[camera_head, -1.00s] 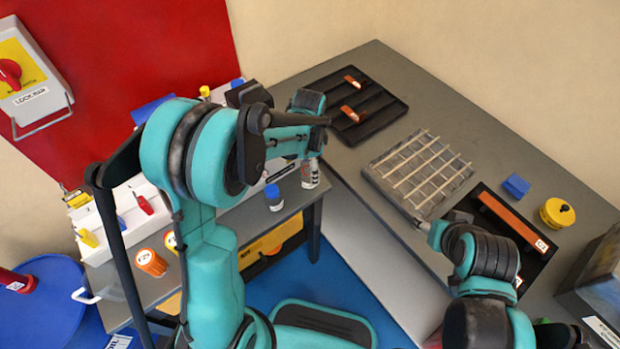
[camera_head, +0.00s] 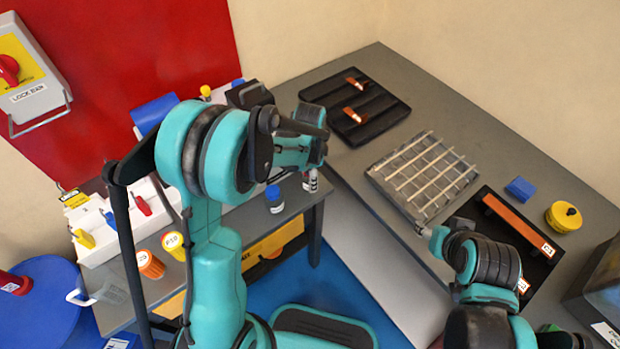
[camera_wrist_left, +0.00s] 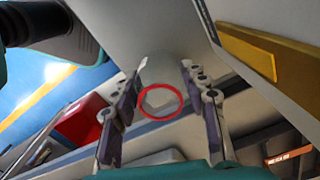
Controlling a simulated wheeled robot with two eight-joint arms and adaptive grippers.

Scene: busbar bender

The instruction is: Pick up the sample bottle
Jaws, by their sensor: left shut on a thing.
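The sample bottle (camera_head: 311,182) is a small pale cylinder with dark marks on its label, under my left wrist at the bench's right end in the head view. In the left wrist view the bottle (camera_wrist_left: 160,82) is a pale, blurred shape with a red ring, between the two fingers. My left gripper (camera_wrist_left: 163,72) is shut on it. In the head view the arm hides most of this gripper and the bottle's upper part. My right arm's end (camera_head: 432,234) is over the grey table's front edge; its fingers cannot be made out.
A blue-capped bottle (camera_head: 274,198) stands left of the sample bottle. Orange (camera_head: 150,264) and yellow (camera_head: 173,245) containers stand further left. The grey table (camera_head: 340,170) holds a black tray (camera_head: 390,112), a wire rack (camera_head: 424,176) and a yellow round container (camera_head: 563,217).

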